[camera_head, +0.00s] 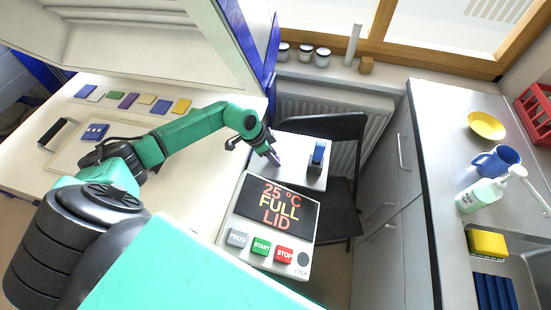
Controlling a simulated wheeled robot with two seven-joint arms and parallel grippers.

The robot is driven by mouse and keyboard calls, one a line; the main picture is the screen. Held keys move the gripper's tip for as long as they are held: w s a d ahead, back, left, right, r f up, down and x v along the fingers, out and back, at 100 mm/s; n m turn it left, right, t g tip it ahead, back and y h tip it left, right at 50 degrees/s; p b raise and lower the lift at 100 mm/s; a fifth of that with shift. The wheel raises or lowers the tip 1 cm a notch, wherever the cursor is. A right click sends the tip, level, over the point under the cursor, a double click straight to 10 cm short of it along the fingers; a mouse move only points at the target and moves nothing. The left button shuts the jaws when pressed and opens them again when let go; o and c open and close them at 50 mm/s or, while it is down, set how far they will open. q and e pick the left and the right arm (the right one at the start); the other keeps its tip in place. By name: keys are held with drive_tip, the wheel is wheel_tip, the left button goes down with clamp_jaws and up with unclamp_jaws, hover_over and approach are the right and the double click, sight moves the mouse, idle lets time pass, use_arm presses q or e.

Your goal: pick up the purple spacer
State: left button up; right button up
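My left arm reaches in from the left, and its gripper (270,154) points down over the near-left part of a white panel (298,178) behind the kiln's display. A small purple piece (277,158), which looks like the purple spacer, shows right at the fingertips. It is too small and too covered by the gripper to tell whether the fingers hold it or are only beside it. A blue upright piece (318,153) stands on the same panel, to the right of the gripper. My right gripper is not in view.
The control box (265,222) reads "25 °C FULL LID" and has several buttons. Coloured flat tiles, one purple (128,100), lie in a row on the left worktop (75,105). A dark chair (345,130) stands behind the panel. A counter with a yellow bowl (486,125) is at right.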

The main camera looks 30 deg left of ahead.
use_arm(q)
clamp_jaws()
